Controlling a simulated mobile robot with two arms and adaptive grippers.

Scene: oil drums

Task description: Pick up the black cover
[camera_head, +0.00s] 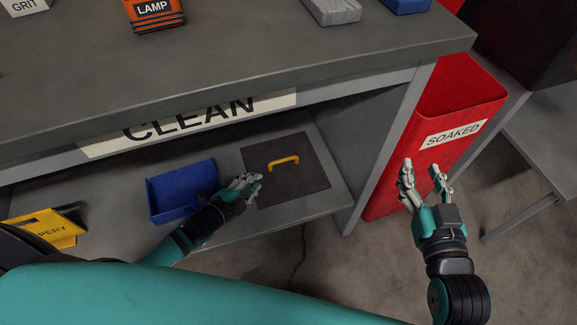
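The black cover (300,183) is a flat dark square plate with a yellow handle (283,161). It lies on the lower shelf under the bench. My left gripper (250,183) is at the left edge of the cover, left of and a little below the handle. Its fingers look apart, but I cannot tell whether they touch the cover. My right gripper (422,172) is open and empty, in front of the red bin, right of the shelf.
A blue tray (182,190) sits on the shelf left of the cover, beside my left arm. A yellow sign (50,228) lies further left. The bench top (230,60) overhangs the shelf. A red bin (455,95) labelled SOAKED stands right.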

